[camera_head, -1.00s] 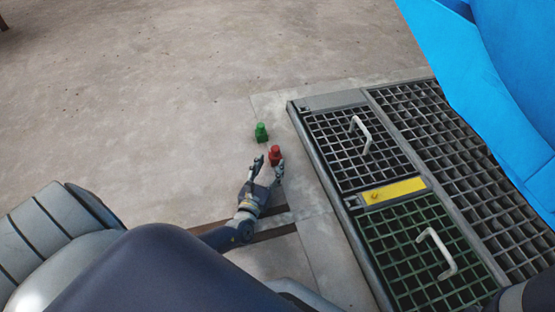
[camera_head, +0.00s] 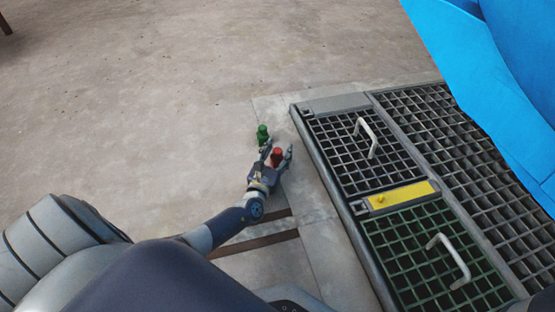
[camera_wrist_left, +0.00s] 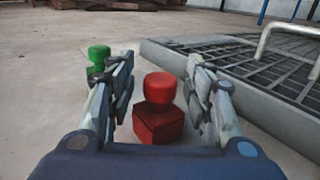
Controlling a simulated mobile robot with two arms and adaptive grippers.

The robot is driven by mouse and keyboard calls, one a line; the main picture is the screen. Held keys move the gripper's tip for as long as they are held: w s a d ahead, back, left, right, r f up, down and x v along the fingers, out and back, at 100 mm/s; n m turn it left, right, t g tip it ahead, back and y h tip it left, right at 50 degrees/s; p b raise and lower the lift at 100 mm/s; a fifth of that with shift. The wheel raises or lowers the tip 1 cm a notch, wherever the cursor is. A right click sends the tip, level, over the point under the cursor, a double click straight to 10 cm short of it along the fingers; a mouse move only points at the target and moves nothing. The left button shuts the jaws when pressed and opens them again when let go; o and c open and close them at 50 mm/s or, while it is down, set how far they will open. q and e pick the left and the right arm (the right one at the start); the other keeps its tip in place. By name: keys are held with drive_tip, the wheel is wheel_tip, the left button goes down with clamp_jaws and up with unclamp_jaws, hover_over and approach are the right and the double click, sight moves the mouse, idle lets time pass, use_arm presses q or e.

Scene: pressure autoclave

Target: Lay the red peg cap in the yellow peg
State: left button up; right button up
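The red peg cap (camera_head: 277,154), a square base with a rounded knob, stands upright on the concrete floor left of the grating. My left gripper (camera_head: 278,149) is open with one finger on each side of it. In the left wrist view the red cap (camera_wrist_left: 159,107) stands between the spread fingers, with visible gaps on both sides. A yellow plate (camera_head: 402,195) with a small yellow peg (camera_head: 381,199) on it lies between two grating panels. The yellow peg is not seen in the wrist view. My right gripper is not in view.
A similar green cap (camera_head: 262,134) stands close by, near the left finger; it also shows in the wrist view (camera_wrist_left: 99,58). The grating frame has white handles (camera_head: 365,138) standing up. A large blue body (camera_head: 490,90) is at upper right. The floor at left is clear.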

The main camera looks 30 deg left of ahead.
use_arm(q)
clamp_jaws()
drive_tip(key=shift+r, duration=0.1)
